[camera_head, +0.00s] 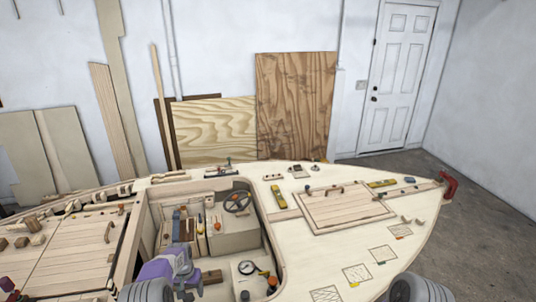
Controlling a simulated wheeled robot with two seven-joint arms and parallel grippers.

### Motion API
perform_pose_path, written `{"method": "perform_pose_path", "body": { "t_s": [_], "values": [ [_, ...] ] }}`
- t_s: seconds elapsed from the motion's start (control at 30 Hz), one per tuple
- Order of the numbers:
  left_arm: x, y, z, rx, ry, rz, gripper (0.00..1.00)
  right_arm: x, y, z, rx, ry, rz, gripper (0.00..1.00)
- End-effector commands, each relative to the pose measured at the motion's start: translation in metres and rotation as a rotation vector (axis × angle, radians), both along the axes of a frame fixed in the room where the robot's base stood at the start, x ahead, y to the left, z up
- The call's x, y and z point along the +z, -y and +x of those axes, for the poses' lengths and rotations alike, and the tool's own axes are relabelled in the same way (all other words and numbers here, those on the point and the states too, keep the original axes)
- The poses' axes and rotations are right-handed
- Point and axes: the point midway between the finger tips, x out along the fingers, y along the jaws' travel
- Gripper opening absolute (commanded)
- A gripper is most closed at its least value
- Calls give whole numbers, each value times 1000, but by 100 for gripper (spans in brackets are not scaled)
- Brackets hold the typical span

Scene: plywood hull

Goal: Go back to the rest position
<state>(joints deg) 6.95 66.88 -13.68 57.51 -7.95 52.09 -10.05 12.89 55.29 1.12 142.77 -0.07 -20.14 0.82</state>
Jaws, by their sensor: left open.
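My left gripper (182,272), purple and grey, is low in the view, left of the middle. It is over the near left part of the open cockpit of the plywood hull (290,250). It is open, and I see nothing held between its fingers. My left arm comes in from the bottom edge below it. A grey rounded part of my right arm shows at the bottom right; the right gripper is not in view.
The cockpit holds a steering wheel (237,201), a round gauge (246,267) and small tools. A closed hatch (340,208) and yellow tools lie on the right deck. Plywood sheets (295,105) lean on the back wall. Bare floor (480,230) lies right of the hull.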

Motion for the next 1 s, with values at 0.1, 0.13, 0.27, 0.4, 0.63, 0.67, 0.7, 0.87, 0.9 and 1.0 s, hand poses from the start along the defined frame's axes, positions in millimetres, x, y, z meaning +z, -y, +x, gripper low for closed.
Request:
{"method": "perform_pose_path", "body": {
  "t_s": [0.1,0.13,0.27,0.4,0.63,0.67,0.7,0.87,0.9,1.0],
  "values": [
    [-15,10,-13,11,-1,-28,66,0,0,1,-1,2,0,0],
    [-19,12,-17,14,-2,-35,66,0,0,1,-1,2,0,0],
    [-36,25,-33,29,-1,-66,66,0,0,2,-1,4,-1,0],
    [-55,44,-58,51,0,-109,66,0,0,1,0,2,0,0],
    [-85,94,-132,115,-3,-206,66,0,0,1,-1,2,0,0],
    [-87,101,-144,125,-3,-218,66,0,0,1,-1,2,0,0],
    [-89,111,-160,138,-3,-234,66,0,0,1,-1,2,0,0],
    [-87,145,-225,194,-7,-289,66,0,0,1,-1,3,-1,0],
    [-84,152,-240,205,-9,-300,66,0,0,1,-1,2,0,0],
    [-76,166,-273,231,-12,-322,66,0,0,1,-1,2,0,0]
  ]
}}
